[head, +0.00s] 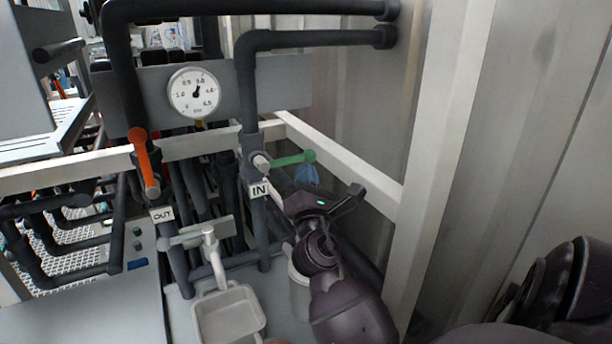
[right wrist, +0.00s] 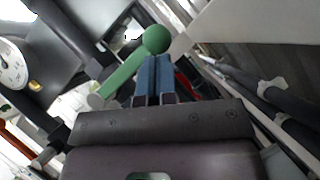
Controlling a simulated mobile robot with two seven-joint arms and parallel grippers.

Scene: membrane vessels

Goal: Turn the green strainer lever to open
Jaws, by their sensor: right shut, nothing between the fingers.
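The green lever (head: 290,160) sits on the dark vertical pipe above the "IN" label (head: 259,190). It points right from its pale pivot, nearly level and tilted slightly up, with a ball at its end. In the right wrist view the lever (right wrist: 122,73) runs from its pivot at lower left up to the ball. My right gripper (head: 307,172) is just below the ball end, its blue fingers shut together and empty. In the right wrist view the fingertips (right wrist: 153,62) overlap the area just under the ball; I cannot tell whether they touch. My left gripper is out of view.
A round gauge (head: 194,93) is above. A white frame post (head: 432,120) stands close on the right. A small tap (head: 211,245) and pale basin (head: 228,316) are below.

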